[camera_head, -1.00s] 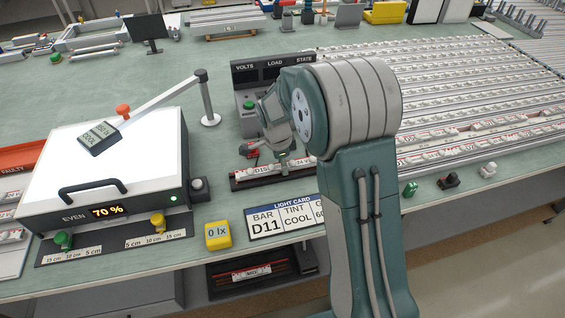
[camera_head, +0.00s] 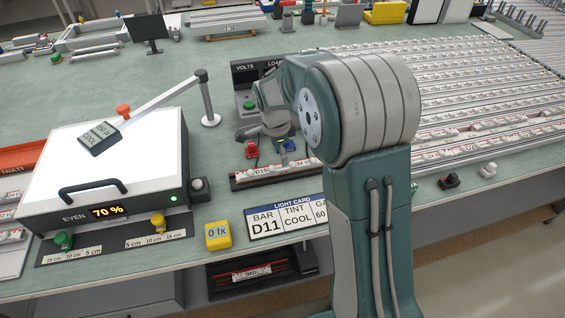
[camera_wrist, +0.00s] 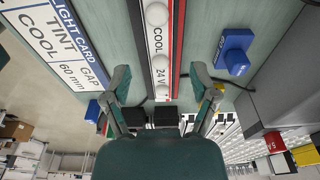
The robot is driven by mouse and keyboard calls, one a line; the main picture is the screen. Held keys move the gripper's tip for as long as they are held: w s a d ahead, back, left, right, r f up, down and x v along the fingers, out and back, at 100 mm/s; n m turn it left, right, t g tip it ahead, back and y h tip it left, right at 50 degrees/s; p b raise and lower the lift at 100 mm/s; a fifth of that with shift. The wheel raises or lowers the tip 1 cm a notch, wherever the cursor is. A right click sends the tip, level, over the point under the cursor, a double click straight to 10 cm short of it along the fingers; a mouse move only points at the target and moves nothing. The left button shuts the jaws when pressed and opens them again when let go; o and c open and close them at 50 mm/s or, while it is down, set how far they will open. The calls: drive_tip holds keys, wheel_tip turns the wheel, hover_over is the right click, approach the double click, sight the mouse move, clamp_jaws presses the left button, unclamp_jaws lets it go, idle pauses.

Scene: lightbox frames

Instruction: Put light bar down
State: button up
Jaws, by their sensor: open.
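A light bar (camera_head: 276,170) marked D15 and 24 V lies flat in a dark red-edged holder (camera_head: 236,184) on the bench. In the wrist view the light bar (camera_wrist: 158,43) shows white domes and the words COOL and 24 V. My gripper (camera_head: 266,131) is above the holder, clear of the bar in the head view. In the wrist view my gripper (camera_wrist: 160,76) is open, its fingers on either side of the bar's line with nothing held. Part of the bar's near end is hidden by the gripper body there.
Red (camera_head: 252,149) and blue (camera_head: 288,145) connectors stand behind the holder. The light card (camera_head: 284,217) lies in front, with a yellow meter (camera_head: 218,235) beside it. The lit panel (camera_head: 130,160) is at left; racks of bars (camera_head: 470,110) fill the right.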

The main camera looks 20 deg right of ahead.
sight(278, 165)
wheel_tip(278, 165, up, 8)
drive_tip(key=a, duration=0.1)
drive_tip(key=s+d+r+n+t, duration=0.1)
drive_tip(key=s+r+n+t, duration=0.2)
drive_tip(key=s+r+n, duration=0.7)
drive_tip(key=s+f+n+t+y, duration=0.1)
drive_tip(key=s+n, duration=0.7)
drive_tip(key=s, duration=0.9)
drive_tip(key=shift+d+f+t, duration=0.2)
drive_tip(key=shift+f+t, duration=0.5)
drive_tip(key=shift+t, duration=0.1)
